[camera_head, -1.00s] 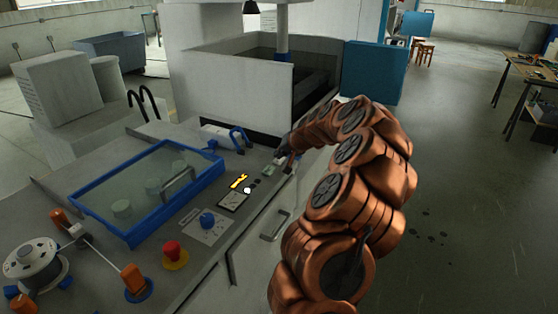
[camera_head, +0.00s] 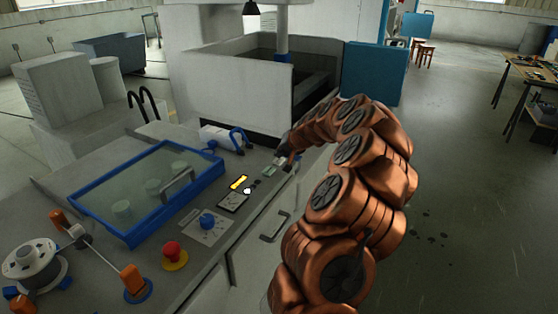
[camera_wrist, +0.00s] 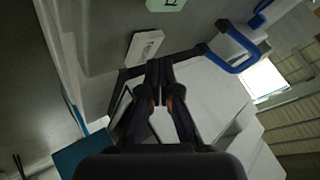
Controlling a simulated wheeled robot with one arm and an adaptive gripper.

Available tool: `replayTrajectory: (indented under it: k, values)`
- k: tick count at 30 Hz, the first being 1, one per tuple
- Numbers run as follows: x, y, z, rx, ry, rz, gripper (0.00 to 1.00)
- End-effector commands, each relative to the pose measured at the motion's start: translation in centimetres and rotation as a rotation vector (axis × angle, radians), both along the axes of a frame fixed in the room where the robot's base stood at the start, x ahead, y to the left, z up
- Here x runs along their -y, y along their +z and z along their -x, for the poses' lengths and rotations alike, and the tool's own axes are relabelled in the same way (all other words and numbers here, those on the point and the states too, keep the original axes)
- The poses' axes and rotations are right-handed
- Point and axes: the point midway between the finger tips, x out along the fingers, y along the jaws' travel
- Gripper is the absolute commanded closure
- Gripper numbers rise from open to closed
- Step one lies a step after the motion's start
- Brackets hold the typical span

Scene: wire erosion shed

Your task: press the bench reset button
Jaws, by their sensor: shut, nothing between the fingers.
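A small pale plate with a raised part (camera_wrist: 146,46) lies on the bench and may be the reset button; its lettering is not readable. A pale green label (camera_wrist: 165,4) lies beside it, also visible in the head view (camera_head: 270,171). My gripper (camera_wrist: 158,68) is shut and empty, its tips close to the pale plate in the wrist view; I cannot tell whether they touch. In the head view my gripper (camera_head: 284,158) is at the bench's right edge, beyond the green label, and largely hides the plate.
A red mushroom button (camera_head: 173,252) on a yellow base, a blue knob (camera_head: 207,220) and a blue-framed glass lid (camera_head: 140,238) occupy the bench. A blue handle (camera_wrist: 234,48) stands near my gripper. The grey machine tank (camera_head: 235,90) rises behind.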

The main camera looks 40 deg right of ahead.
Motion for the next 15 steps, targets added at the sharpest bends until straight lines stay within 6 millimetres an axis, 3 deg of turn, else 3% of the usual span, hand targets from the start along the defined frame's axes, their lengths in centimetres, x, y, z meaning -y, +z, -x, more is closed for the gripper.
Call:
replayTrajectory:
  k: [15]
  values:
    - [0.01,0.69,0.01,0.000,0.000,0.000,1.00]
